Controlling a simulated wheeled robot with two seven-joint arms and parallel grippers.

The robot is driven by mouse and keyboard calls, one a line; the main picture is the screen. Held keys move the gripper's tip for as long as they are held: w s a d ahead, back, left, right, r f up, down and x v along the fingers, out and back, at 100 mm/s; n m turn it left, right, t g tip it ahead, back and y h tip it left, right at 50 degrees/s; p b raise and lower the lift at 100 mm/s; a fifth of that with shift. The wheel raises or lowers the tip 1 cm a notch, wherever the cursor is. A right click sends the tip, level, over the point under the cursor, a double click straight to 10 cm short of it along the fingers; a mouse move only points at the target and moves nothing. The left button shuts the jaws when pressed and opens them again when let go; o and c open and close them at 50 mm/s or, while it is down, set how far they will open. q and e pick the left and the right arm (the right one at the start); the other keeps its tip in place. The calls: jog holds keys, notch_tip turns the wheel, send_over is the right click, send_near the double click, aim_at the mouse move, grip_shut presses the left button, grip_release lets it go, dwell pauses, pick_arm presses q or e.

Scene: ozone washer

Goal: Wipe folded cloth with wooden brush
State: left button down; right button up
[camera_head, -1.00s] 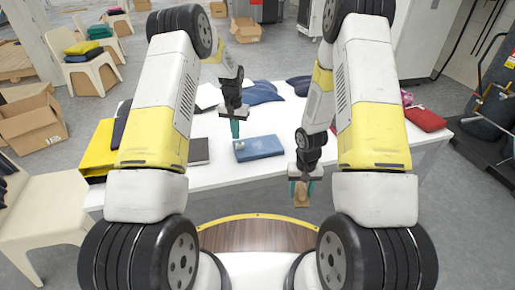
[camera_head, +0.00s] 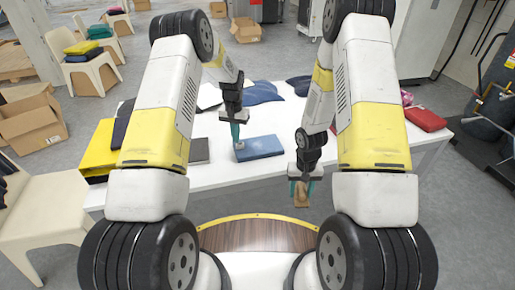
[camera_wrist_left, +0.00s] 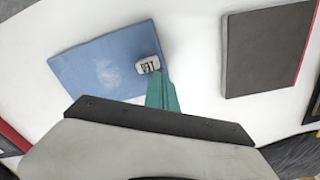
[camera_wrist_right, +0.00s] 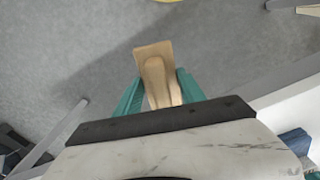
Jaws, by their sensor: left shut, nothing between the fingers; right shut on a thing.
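The folded cloth is a flat blue rectangle (camera_head: 262,147) on the white table. It also shows in the left wrist view (camera_wrist_left: 95,68), with a pale patch on it and a small white marked piece (camera_wrist_left: 149,64) at its edge. My left gripper (camera_head: 236,138) is shut and empty, its teal fingers pointing down at the cloth's left edge beside the white piece. I cannot tell if they touch. My right gripper (camera_head: 303,186) is shut on the wooden brush (camera_head: 301,197), held in front of the table's near edge. The right wrist view shows the brush (camera_wrist_right: 155,80) between teal fingers.
On the white table (camera_head: 225,175), a dark grey folded item (camera_head: 199,150) lies left of the cloth and a yellow holder (camera_head: 98,155) stands further left. Blue cloths (camera_head: 262,93) lie behind and a red item (camera_head: 425,119) lies at right. A chair (camera_head: 45,205) stands at left.

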pick_arm(q)
jog(key=shift+f, duration=0.95)
jog(key=shift+r, duration=0.1)
jog(key=shift+r, duration=2.9)
